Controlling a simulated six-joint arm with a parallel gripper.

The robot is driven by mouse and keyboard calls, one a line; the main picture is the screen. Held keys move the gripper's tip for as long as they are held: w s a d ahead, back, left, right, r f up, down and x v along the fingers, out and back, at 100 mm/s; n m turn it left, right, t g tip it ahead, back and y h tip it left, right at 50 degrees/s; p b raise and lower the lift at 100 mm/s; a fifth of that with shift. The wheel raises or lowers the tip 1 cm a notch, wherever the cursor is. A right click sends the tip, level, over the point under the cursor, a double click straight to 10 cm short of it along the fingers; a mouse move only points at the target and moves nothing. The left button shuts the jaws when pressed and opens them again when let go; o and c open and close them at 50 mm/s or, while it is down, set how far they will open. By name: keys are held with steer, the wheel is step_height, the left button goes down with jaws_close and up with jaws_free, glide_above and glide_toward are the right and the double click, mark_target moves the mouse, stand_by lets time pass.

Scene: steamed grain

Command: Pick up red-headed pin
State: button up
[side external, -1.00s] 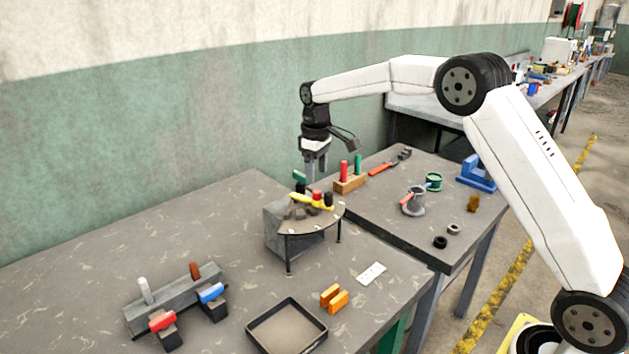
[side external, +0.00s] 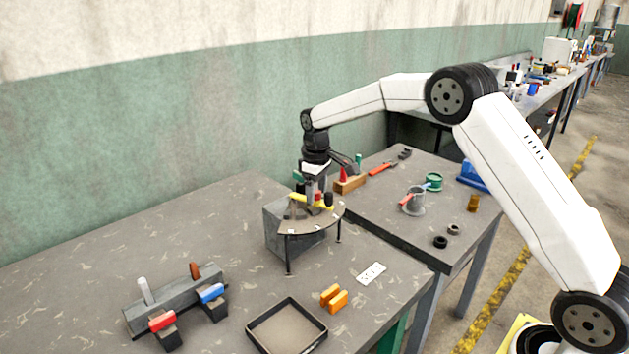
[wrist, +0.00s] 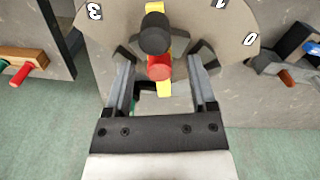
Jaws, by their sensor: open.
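The red-headed pin (wrist: 159,67) stands on the yellow lever (wrist: 164,87) of a round-edged dial plate (wrist: 105,27), next to a black knob (wrist: 155,33). In the wrist view its red head lies between my two fingers, with a gap on both sides. My gripper (wrist: 165,58) is open and empty, pointing down over the dial. In the side view my gripper (side external: 315,194) is low at the yellow lever (side external: 298,197), and its fingers largely hide the pin.
The dial stands on a grey block (side external: 285,235) with thin legs. Behind it, a wooden block (side external: 350,184) holds red and green handles. A black tray (side external: 287,328), orange blocks (side external: 334,298) and a grey clamp fixture (side external: 175,298) lie in front. The bench's left side is clear.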

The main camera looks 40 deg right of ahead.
stand_by(0.3)
jaws_close()
steer(key=shift+r, duration=0.2)
steer(key=shift+r, duration=0.6)
steer(key=s+a+r, duration=0.1)
steer(key=s+r, duration=1)
steer(key=s, duration=0.3)
steer(key=shift+r, duration=0.25)
steer(key=shift+a, duration=0.15)
